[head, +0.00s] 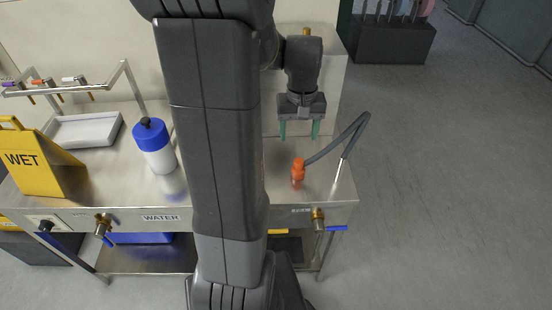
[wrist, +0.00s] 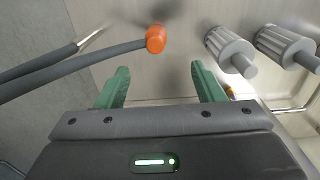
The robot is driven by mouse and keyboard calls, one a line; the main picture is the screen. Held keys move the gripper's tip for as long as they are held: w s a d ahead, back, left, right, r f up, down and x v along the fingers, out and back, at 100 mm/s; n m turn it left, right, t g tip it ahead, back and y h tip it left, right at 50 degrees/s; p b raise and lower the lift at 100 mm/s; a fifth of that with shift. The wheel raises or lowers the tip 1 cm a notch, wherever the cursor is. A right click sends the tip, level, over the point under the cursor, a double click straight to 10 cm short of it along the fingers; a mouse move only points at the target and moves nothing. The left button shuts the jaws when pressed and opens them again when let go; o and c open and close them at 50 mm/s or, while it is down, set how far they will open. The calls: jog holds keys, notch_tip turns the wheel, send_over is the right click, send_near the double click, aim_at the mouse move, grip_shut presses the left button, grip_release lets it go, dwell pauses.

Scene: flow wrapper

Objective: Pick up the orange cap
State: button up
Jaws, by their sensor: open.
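The orange cap (head: 298,173) stands on the steel table near its right front part, at the end of a grey hose. In the wrist view the orange cap (wrist: 156,39) shows beyond and between the fingertips, apart from them. My gripper (head: 299,135) has two green fingers spread wide with nothing between them. It is above the table, behind the cap in the head view. The gripper also shows in the wrist view (wrist: 159,78).
The grey hose (head: 345,137) arches to the right of the cap. A blue-topped white bottle (head: 157,155), a yellow WET sign (head: 38,165) and a white tray (head: 84,131) are on the left. Brass valves (head: 319,219) line the front edge. Two ribbed grey cylinders (wrist: 232,50) show in the wrist view.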

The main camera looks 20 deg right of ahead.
aim_at(299, 161)
jog(key=f, duration=0.8)
jog(key=shift+w+d+f, duration=0.15)
jog(key=shift+w+f, duration=0.1)
jog(key=shift+f, duration=0.15)
jog(key=shift+s+d+f, duration=0.1)
jog(key=shift+d+f, duration=0.1)
jog(key=shift+f, duration=1.1)
jog(key=shift+d+f, duration=0.15)
jog(key=shift+f, duration=1.15)
jog(key=c, duration=1.1)
jog(key=shift+r, duration=0.1)
